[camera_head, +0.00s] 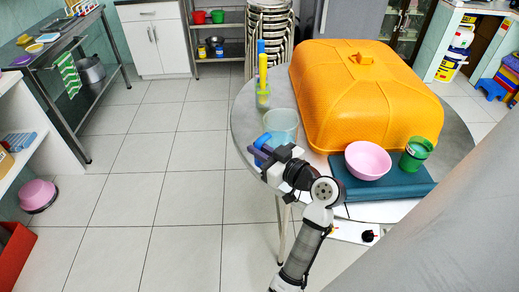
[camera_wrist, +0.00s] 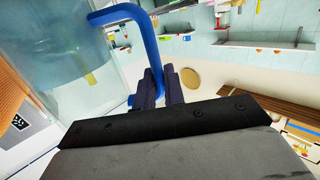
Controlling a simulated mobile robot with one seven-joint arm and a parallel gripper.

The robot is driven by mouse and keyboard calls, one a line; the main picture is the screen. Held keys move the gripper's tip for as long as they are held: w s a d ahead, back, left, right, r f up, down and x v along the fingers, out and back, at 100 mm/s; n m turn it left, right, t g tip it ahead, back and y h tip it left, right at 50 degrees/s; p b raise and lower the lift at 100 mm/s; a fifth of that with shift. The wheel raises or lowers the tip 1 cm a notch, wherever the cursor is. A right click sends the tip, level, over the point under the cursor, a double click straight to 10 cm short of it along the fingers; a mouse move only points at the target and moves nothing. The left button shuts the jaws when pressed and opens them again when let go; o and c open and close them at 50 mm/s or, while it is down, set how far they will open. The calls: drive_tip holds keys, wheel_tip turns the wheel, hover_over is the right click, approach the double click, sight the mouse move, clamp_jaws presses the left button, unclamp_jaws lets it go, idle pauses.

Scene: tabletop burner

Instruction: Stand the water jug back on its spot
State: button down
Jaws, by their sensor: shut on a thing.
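The water jug (camera_head: 281,124) is a clear, bluish vessel with a blue handle. In the head view it looks roughly upright at the left front part of the round grey table (camera_head: 243,115). I cannot tell whether its base touches the tabletop. My gripper (camera_head: 262,153) is at its near left side, shut on the blue handle. In the wrist view the jug's clear wall (camera_wrist: 62,45) fills the upper left, and the dark fingers of my gripper (camera_wrist: 158,88) close around the lower part of the handle. The jug's base is hidden.
A large orange cover (camera_head: 360,100) fills the table behind and right of the jug. A clear container with yellow and blue utensils (camera_head: 263,97) stands behind the jug.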

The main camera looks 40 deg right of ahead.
drive_tip(key=shift+f+b, duration=0.55)
drive_tip(key=shift+b, duration=0.05)
drive_tip(key=c, duration=1.6)
unclamp_jaws()
drive_tip(key=shift+c, duration=0.2)
drive_tip(key=shift+f+b, duration=0.4)
drive_tip(key=shift+f, duration=0.1)
drive_tip(key=shift+w+f+b, duration=0.1)
drive_tip(key=shift+f+b, duration=0.55)
drive_tip(key=shift+f, duration=0.05)
drive_tip(key=shift+f, duration=0.2)
drive_tip(key=shift+b+v, duration=0.55)
drive_tip(key=shift+v, duration=2.35)
